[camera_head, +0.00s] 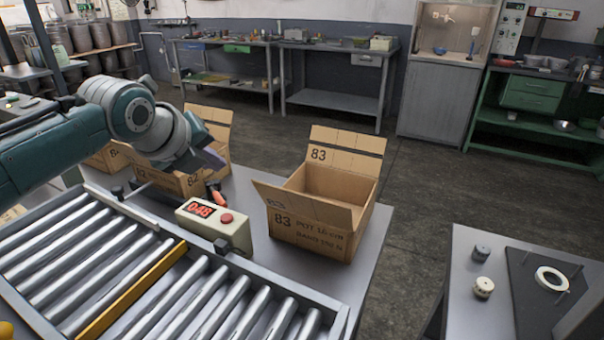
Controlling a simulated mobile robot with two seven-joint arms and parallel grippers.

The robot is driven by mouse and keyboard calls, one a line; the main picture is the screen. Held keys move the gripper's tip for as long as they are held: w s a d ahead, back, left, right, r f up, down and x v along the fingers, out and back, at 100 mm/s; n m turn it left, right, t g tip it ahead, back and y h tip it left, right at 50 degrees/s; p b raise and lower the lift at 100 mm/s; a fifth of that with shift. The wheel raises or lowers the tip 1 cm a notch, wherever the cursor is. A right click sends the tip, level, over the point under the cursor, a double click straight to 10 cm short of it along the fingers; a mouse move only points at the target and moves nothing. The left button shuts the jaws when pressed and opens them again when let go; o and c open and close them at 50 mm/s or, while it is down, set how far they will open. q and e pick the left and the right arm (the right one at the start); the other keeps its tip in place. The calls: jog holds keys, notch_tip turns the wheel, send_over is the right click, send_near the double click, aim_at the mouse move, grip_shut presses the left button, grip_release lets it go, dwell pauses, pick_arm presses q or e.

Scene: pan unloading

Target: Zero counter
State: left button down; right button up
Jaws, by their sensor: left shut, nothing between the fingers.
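The counter (213,228) is a cream box mounted at the far rail of the roller conveyor. Its red display (201,209) seems to read 048. A round red button (227,218) sits on its top, right of the display. My left gripper (214,188) is shut and empty, just behind and above the counter's far edge. It points down and looks apart from the red button. A small red-orange part shows at its tip; I cannot tell whether it belongs to the gripper. My right gripper is not in view.
The roller conveyor (182,247) with a yellow bar fills the lower left. An open cardboard box (312,236) marked 83 stands right of the counter; more boxes (178,184) stand behind my left arm. A side table (465,318) at right holds small parts and a dark board.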

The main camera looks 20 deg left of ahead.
pick_arm(q)
jog(key=shift+f, duration=0.1)
jog(key=b, duration=0.8)
send_over(225, 224)
notch_tip(225, 224, down, 8)
jog(key=shift+r, duration=0.2)
jog(key=shift+f+b, duration=0.3)
jog(key=shift+f, duration=0.2)
jog(key=shift+f, duration=0.1)
dwell(1.0)
jog(key=shift+f, duration=0.3)
jog(key=shift+f+b, duration=0.5)
jog(key=shift+b, duration=0.1)
dwell(0.4)
jog(key=shift+r, duration=0.15)
jog(key=shift+r+p, duration=0.7)
jog(key=shift+p, duration=0.2)
